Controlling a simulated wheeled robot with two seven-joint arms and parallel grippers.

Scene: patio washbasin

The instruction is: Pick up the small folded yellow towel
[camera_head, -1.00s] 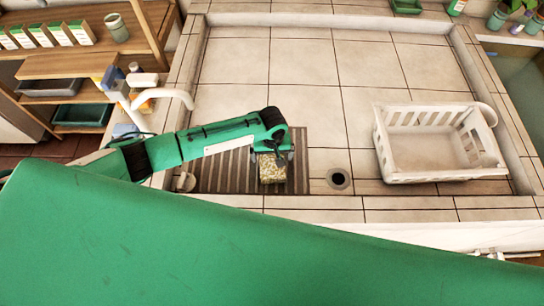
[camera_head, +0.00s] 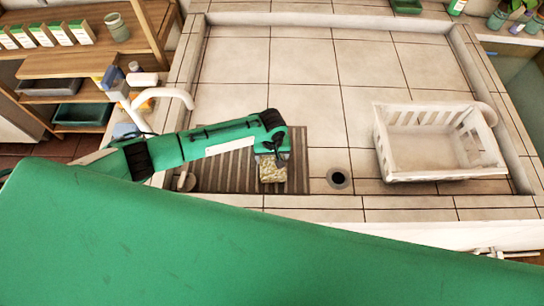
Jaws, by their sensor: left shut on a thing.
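The small folded yellow towel (camera_head: 271,174) is at the right part of the slatted grey rack in the basin. It looks pale yellow with a mottled pattern. My left gripper (camera_head: 271,158) is right above it, at the end of my green arm, and is shut on the towel's far side. The fingertips are mostly hidden by the wrist. I cannot tell whether the towel is lifted off the slats. My right gripper is not in view.
The slatted rack (camera_head: 225,172) lies on the tiled basin floor. A round drain (camera_head: 338,178) is right of it, then a white plastic basket (camera_head: 432,176). A white faucet (camera_head: 160,95) stands at the left. Shelves (camera_head: 85,66) stand beyond. The middle tiles are clear.

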